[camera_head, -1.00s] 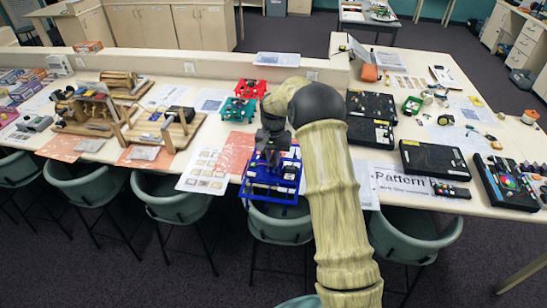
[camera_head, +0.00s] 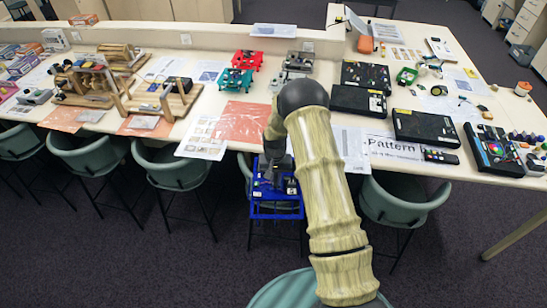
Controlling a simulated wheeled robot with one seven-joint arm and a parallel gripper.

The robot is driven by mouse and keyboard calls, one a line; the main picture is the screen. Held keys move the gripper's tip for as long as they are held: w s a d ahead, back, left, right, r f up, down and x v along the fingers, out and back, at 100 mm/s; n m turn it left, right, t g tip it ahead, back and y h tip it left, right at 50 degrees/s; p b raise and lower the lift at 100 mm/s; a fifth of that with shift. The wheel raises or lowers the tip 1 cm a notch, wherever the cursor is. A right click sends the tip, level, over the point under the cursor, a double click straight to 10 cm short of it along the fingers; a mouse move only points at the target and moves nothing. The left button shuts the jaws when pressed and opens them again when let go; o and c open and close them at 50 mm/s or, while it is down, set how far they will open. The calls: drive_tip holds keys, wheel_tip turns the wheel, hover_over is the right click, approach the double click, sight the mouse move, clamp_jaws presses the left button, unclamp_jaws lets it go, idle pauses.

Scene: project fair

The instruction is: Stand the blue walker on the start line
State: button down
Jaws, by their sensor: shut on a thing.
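The blue walker (camera_head: 276,211) is a blue frame with dark parts on top. It hangs in front of the table's near edge, above the chairs. My gripper (camera_head: 274,172) is shut on it from above; the fingertips are partly hidden by my arm. A red walker (camera_head: 248,62) and a teal walker (camera_head: 235,81) stand at the back of the table. An orange sheet (camera_head: 240,122) lies flat on the table behind my gripper. I cannot make out a start line.
Black cases (camera_head: 425,128) and a sheet lettered "Pattern" (camera_head: 396,146) lie on the table to the right. Wooden machines (camera_head: 165,98) stand to the left. Teal chairs (camera_head: 176,168) line the near edge. A grey-white device (camera_head: 298,62) stands behind my arm.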

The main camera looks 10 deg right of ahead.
drive_tip(key=s+f+n+b, duration=0.1)
drive_tip(key=s+f+b, duration=0.5)
drive_tip(key=f, duration=0.8)
drive_tip(key=s+f+n+b, duration=0.1)
drive_tip(key=s+f+b, duration=0.5)
drive_tip(key=f, duration=0.8)
drive_tip(key=s, duration=0.2)
drive_tip(key=shift+s+n+b, duration=0.3)
drive_tip(key=shift+s+b, duration=0.1)
drive_tip(key=shift+d+r, duration=0.1)
